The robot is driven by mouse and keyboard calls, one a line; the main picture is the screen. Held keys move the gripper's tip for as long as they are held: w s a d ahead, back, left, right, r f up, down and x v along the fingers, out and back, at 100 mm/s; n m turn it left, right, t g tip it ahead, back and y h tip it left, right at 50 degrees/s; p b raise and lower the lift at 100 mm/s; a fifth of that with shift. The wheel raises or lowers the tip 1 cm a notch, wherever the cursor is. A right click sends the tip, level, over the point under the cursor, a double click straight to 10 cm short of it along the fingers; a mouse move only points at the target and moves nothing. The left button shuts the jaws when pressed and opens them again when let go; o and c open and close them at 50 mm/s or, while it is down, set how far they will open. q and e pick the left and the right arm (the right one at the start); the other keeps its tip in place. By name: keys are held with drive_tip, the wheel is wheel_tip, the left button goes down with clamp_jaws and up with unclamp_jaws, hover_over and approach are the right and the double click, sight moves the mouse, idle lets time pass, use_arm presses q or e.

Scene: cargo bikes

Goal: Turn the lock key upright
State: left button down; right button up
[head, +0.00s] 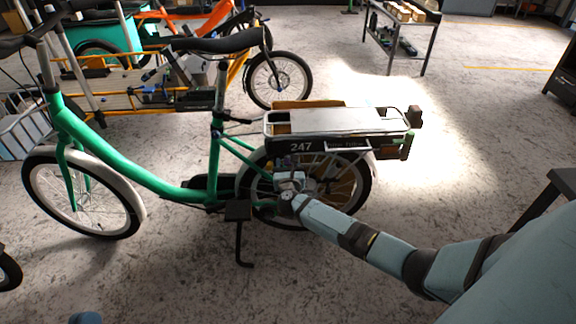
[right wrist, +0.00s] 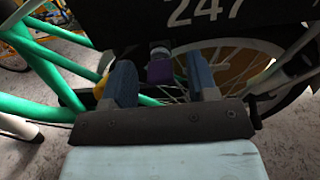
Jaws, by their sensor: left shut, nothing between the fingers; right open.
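The green bicycle (head: 150,180) stands side-on in the head view. Under its black rear battery (head: 318,146), marked 247, my right gripper (head: 291,166) reaches in beside the rear wheel. In the right wrist view, the silver lock cylinder (right wrist: 159,51) sits just under the battery. A small purple piece, apparently the key (right wrist: 160,72), is below it, between the two blue fingers of my open right gripper (right wrist: 163,78). Gaps show on both sides of the key. I cannot tell its exact turn. The left gripper is not in view; only a pale blue bit of mine shows at the lower left.
The rear wheel (right wrist: 235,65) and its spokes lie right behind the fingers. The kickstand (head: 240,240) stands below the frame. An orange cargo bike (head: 150,75) is behind at the left. The floor at the right is largely clear.

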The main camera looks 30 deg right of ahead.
drive_tip(key=shift+c, duration=0.2)
drive_tip(key=c, duration=0.9)
